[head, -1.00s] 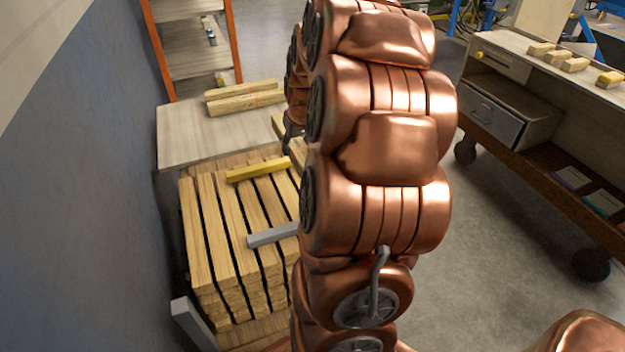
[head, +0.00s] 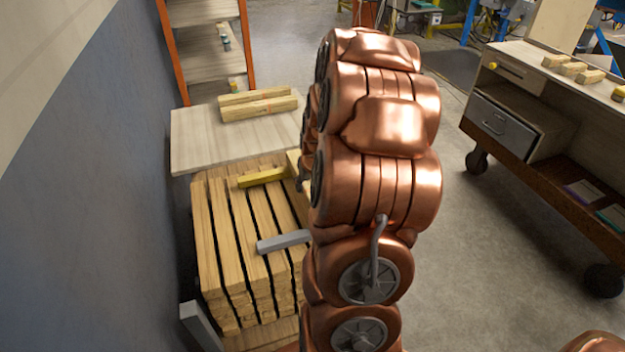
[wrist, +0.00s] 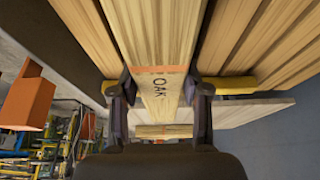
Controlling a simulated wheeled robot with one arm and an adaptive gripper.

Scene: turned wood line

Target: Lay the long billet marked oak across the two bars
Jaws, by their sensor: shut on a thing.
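The long pale billet marked OAK (wrist: 157,60) runs from the top to the middle of the wrist view, with an orange band by its lettering. My gripper (wrist: 159,98) is shut on it, one finger on each side near the marked end. A yellow bar (wrist: 235,85) shows on both sides of the billet in the wrist view. In the head view the yellow bar (head: 262,177) lies across a stack of boards, and a grey bar (head: 283,242) lies nearer. My arm hides the gripper and most of the billet there. I cannot tell whether the billet touches either bar.
The board stack (head: 232,235) stands close to the blue-grey wall (head: 95,190). Behind it is a pale table (head: 195,140) with two billets (head: 258,104) on it. An orange-framed shelf (head: 205,50) stands farther back. A workbench (head: 540,120) is at right, with open floor before it.

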